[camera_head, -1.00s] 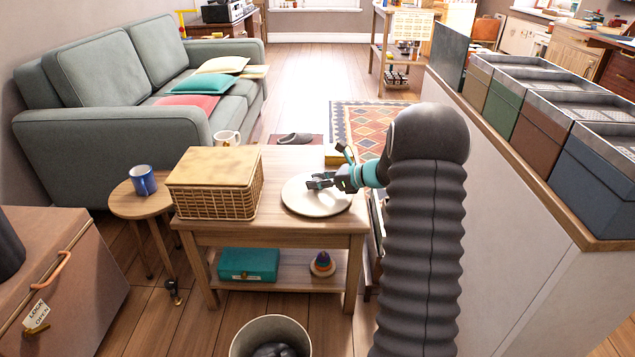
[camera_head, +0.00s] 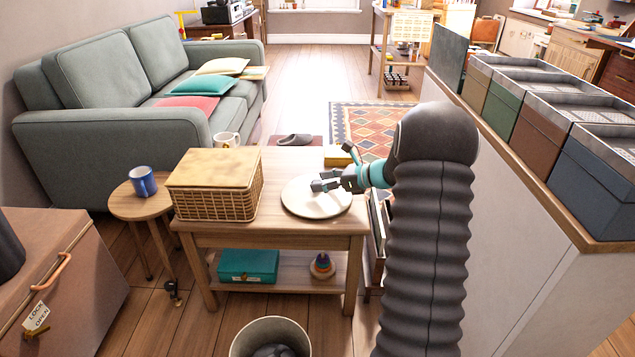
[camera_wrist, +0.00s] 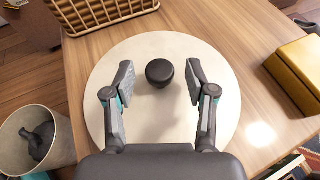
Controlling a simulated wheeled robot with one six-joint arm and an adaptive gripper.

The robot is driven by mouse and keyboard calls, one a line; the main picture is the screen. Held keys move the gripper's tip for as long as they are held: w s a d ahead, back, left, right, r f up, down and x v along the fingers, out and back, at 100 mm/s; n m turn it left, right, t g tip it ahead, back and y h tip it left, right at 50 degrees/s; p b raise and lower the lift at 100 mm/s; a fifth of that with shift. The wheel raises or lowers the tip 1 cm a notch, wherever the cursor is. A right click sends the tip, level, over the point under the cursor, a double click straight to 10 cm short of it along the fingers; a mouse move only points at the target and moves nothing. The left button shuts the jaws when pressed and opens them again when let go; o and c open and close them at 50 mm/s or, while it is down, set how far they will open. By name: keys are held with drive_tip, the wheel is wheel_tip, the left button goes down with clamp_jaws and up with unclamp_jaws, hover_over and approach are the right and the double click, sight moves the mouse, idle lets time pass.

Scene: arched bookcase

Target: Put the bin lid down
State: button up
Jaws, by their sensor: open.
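The bin lid (camera_head: 316,204) is a round cream disc lying flat on the wooden table (camera_head: 290,237). In the wrist view the lid (camera_wrist: 160,115) has a dark round knob (camera_wrist: 160,72) on top. My gripper (camera_head: 322,186) is over the lid. In the wrist view my gripper (camera_wrist: 160,80) is open, with one finger on each side of the knob and a gap on both sides. The bin (camera_head: 270,337) stands on the floor in front of the table, without a cover, with something dark inside. It also shows in the wrist view (camera_wrist: 62,125).
A wicker basket (camera_head: 216,200) stands left of the lid on the table. A yellow box (camera_wrist: 302,70) lies to the right in the wrist view. A blue mug (camera_head: 143,181) is on a round stool. A white partition (camera_head: 510,230) borders the right side.

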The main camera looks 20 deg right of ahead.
drive_tip(key=v, duration=1)
drive_tip(key=s+a+r+n+g+h, duration=0.1)
drive_tip(key=s+a+r+n+g, duration=0.25)
drive_tip(key=s+a+n, duration=0.4)
drive_tip(key=s+a+r+n+g+h, duration=0.2)
drive_tip(key=s+a+r+n, duration=0.25)
drive_tip(key=a, duration=0.55)
drive_tip(key=s+a+n+t+h, duration=0.1)
drive_tip(key=s+a+n+h, duration=0.1)
drive_tip(key=s+n, duration=0.5)
drive_tip(key=s+a+n+h, duration=0.2)
drive_tip(key=s+n+h, duration=0.2)
drive_tip(key=s+n, duration=0.4)
drive_tip(key=s, duration=0.6)
drive_tip(key=shift+s+a+r+t+p, duration=0.15)
drive_tip(key=shift+a+r+t+p, duration=0.15)
drive_tip(key=shift+t+p, duration=0.05)
